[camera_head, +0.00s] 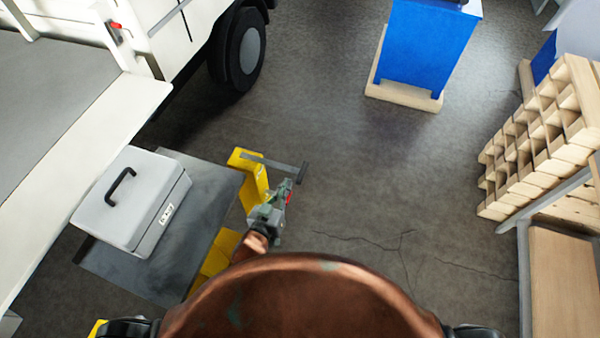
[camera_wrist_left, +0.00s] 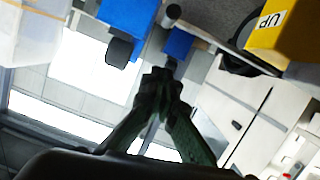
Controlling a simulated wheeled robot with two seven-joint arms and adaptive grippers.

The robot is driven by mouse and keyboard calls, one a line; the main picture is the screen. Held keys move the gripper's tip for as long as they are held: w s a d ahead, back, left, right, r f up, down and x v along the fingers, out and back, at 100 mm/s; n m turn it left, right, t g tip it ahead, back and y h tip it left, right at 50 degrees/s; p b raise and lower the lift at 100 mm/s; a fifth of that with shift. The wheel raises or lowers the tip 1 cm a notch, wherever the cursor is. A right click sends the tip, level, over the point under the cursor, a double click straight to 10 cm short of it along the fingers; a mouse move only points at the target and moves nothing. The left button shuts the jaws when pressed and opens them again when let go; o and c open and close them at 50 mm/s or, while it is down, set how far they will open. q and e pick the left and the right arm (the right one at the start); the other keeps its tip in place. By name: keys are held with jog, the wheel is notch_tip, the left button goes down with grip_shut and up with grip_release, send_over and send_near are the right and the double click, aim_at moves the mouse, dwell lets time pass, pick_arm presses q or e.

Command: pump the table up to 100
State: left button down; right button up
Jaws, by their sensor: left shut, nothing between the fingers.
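The lift table has a dark grey top (camera_head: 205,180) and yellow parts (camera_head: 249,178) at its right side. A dark bar with a short crosspiece (camera_head: 272,163) sticks out to the right from the yellow upright. My left gripper (camera_head: 287,186) is shut and empty, just below the crosspiece in the head view; I cannot tell whether they touch. In the left wrist view its fingers (camera_wrist_left: 160,78) meet at the tips. A yellow part marked "UP" (camera_wrist_left: 272,25) shows at the top right there. My right gripper is not in view. No height reading is legible.
A grey case (camera_head: 130,205) with a black handle sits on the table top. A white truck bed (camera_head: 95,125) is beside it. A blue cabinet (camera_head: 428,45) and stacked pallets (camera_head: 540,135) stand farther off. The floor right of the table is clear.

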pick_arm(q)
send_over(299, 176)
jog(key=shift+s+a+f, duration=0.15)
jog(key=shift+a+f, duration=0.05)
jog(key=shift+f, duration=0.35)
jog(key=shift+s+a+f, duration=0.1)
jog(key=shift+a+f, duration=0.1)
jog(key=shift+f, duration=0.35)
jog(key=shift+w+d+f+b, duration=0.15)
jog(key=shift+f+b, duration=0.05)
jog(key=shift+f, duration=0.45)
jog(key=shift+w+d+f+b, duration=0.1)
jog(key=shift+w+f+b, duration=0.05)
jog(key=shift+f, duration=0.45)
jog(key=shift+s+d+f, duration=0.1)
jog(key=shift+f, duration=0.75)
jog(key=shift+d, duration=0.1)
